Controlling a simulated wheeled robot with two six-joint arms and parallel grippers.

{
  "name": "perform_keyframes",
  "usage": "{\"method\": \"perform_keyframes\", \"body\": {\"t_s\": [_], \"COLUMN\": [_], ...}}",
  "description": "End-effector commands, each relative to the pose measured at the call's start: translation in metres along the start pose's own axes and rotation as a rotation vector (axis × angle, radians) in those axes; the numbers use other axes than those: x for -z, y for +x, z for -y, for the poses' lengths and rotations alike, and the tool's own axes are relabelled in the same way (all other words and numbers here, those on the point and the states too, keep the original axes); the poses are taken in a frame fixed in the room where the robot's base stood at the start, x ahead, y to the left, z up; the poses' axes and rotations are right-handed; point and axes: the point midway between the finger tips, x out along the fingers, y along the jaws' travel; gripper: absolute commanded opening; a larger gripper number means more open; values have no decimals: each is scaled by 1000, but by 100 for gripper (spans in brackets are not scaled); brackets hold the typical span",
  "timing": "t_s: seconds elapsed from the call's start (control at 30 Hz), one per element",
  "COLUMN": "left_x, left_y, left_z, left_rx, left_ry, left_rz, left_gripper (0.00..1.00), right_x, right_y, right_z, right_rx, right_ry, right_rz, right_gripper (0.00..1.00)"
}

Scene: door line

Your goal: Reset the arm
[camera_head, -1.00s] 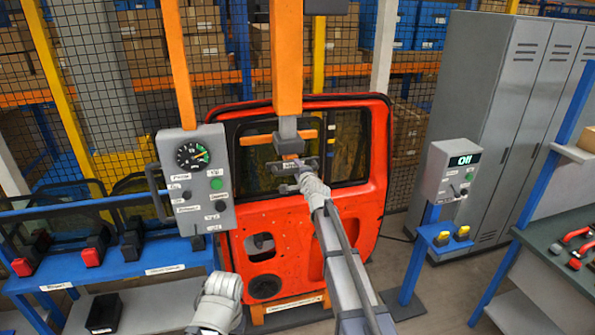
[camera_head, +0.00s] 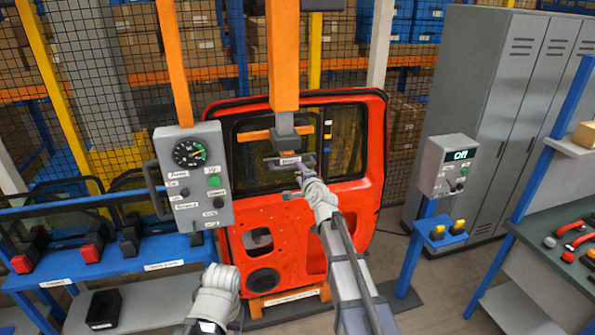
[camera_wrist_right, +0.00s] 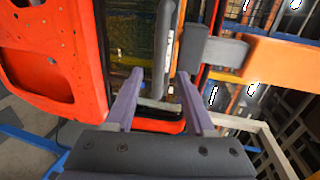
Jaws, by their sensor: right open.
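My right arm (camera_head: 345,255) reaches up and forward in front of the red door (camera_head: 300,225). Its gripper (camera_head: 290,163) is in front of the door's window, just below the grey end of the orange hanging post (camera_head: 284,60). In the right wrist view its two purple-grey fingers (camera_wrist_right: 158,88) are spread apart with nothing gripped between them. Behind them are the window and a dark bar with a white label. My left arm's wrist (camera_head: 217,292) shows at the bottom, left of centre; its fingers are out of sight.
A grey panel (camera_head: 196,180) with a gauge and buttons hangs left of the door. A grey box (camera_head: 447,165) reading "Off" stands at right, before grey lockers (camera_head: 490,100). A blue rack (camera_head: 130,268) is at left, and a bench (camera_head: 560,235) with red-handled tools at right.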

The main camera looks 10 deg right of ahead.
Motion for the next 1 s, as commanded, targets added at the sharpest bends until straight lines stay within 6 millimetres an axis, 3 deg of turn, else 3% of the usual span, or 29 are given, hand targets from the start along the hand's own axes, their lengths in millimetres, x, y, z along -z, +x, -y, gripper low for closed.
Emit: {"method": "perform_keyframes", "body": {"t_s": [0.07, 0.17, 0.37, 0.5, 0.6, 0.8, 0.9, 1.0], "left_x": [0, 1, 4, 5, 6, 9, 10, 10], "left_y": [4, 16, 54, 82, 102, 140, 154, 163], "left_z": [0, -1, -5, -7, -9, -13, -14, -15], "left_rx": [0, 0, 1, 1, 2, 2, 3, 3], "left_ry": [0, 0, 2, 4, 5, 7, 8, 9], "left_rz": [0, 0, -1, -1, -2, -2, -2, -3], "left_gripper": [50, 50, 50, 50, 50, 50, 50, 50], "right_x": [-7, -32, -118, -164, -186, -199, -194, -188], "right_y": [-2, -9, -51, -100, -143, -237, -277, -306], "right_z": [-7, -34, -137, -215, -271, -364, -393, -409], "right_rx": [-14, -70, -291, -454, -571, -800, -897, -969], "right_ry": [-20, -101, -446, -722, -924, -1292, -1427, -1518], "right_rz": [13, 68, 296, 485, 629, 926, 1051, 1144], "right_gripper": [54, 54, 54, 54, 54, 54, 54, 54]}}
